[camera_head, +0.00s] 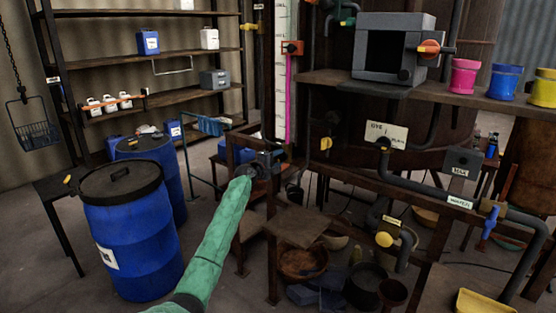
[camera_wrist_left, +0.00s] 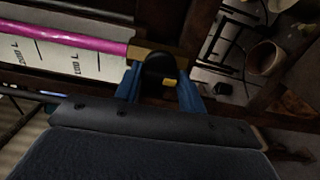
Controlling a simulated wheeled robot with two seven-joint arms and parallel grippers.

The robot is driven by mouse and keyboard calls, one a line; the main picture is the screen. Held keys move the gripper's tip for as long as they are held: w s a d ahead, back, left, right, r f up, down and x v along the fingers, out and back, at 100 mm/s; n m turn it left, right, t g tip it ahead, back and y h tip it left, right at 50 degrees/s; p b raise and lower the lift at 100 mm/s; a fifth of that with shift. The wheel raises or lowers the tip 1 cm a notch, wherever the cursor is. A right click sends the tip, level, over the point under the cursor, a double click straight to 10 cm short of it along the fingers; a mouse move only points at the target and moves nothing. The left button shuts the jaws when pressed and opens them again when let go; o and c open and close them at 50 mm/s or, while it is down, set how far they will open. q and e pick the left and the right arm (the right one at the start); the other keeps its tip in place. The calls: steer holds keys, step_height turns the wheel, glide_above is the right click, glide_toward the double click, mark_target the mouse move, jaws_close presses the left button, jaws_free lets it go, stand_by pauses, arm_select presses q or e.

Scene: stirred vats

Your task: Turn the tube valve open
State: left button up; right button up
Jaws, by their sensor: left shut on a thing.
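A clear gauge tube filled with pink liquid (camera_head: 288,98) stands upright against a white scale board; it also shows as a pink bar in the left wrist view (camera_wrist_left: 70,34). At its lower end is the tube valve, a brass body with a black rounded knob (camera_wrist_left: 160,66) and a small yellow mark. My left gripper (camera_head: 274,157) is at the bottom of the tube and largely hides the valve in the head view. In the left wrist view its blue fingers (camera_wrist_left: 158,88) lie on either side of the knob, shut on it. My right gripper is not in view.
Blue drums (camera_head: 131,240) stand at left. A wooden shelf (camera_head: 470,97) with coloured pots and a dark pipe (camera_head: 420,187) are at right. Bowls and buckets crowd the floor below.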

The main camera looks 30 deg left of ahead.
arm_select(q)
steer(key=shift+a, duration=0.1)
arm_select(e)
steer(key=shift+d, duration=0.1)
arm_select(q)
steer(key=o, duration=1)
steer(key=shift+s, duration=0.1)
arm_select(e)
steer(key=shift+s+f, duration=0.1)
arm_select(q)
steer(key=shift+s+a+b, duration=0.2)
steer(key=shift+s+b, duration=0.5)
steer(key=shift+s, duration=1.2)
steer(key=shift+s+a+b, duration=0.2)
steer(key=shift+s+b, duration=0.5)
steer(key=shift+s, duration=1.2)
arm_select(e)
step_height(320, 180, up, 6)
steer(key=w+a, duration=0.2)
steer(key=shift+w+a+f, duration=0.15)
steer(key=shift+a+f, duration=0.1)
arm_select(q)
steer(key=shift+f, duration=0.1)
